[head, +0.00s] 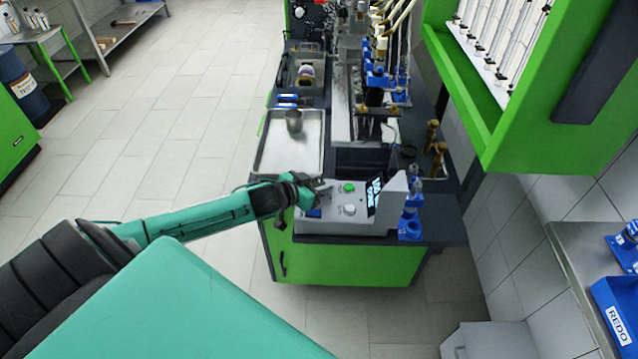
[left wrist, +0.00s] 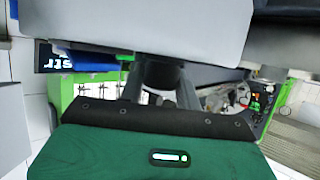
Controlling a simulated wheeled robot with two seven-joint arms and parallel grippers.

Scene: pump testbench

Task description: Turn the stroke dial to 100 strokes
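The grey control box (head: 376,222) sits on the near end of the dark bench. On it are a round light-grey knob (head: 349,210), likely the stroke dial, a green button (head: 348,188) and a dark display (head: 374,194) with white text too small to read. My left gripper (head: 321,188) is over the box's left part, left of the green button and up-left of the knob, apart from the knob. Its finger gap is too small to judge. In the left wrist view, part of the display (left wrist: 66,60) shows "str"; the knob is not clearly seen. My right gripper is out of view.
A metal tray (head: 278,158) with a grey cup (head: 294,121) lies behind the box. Blue-based fittings (head: 410,226) stand at its right. A green cabinet (head: 560,130) overhangs on the right. The floor left of the bench is free.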

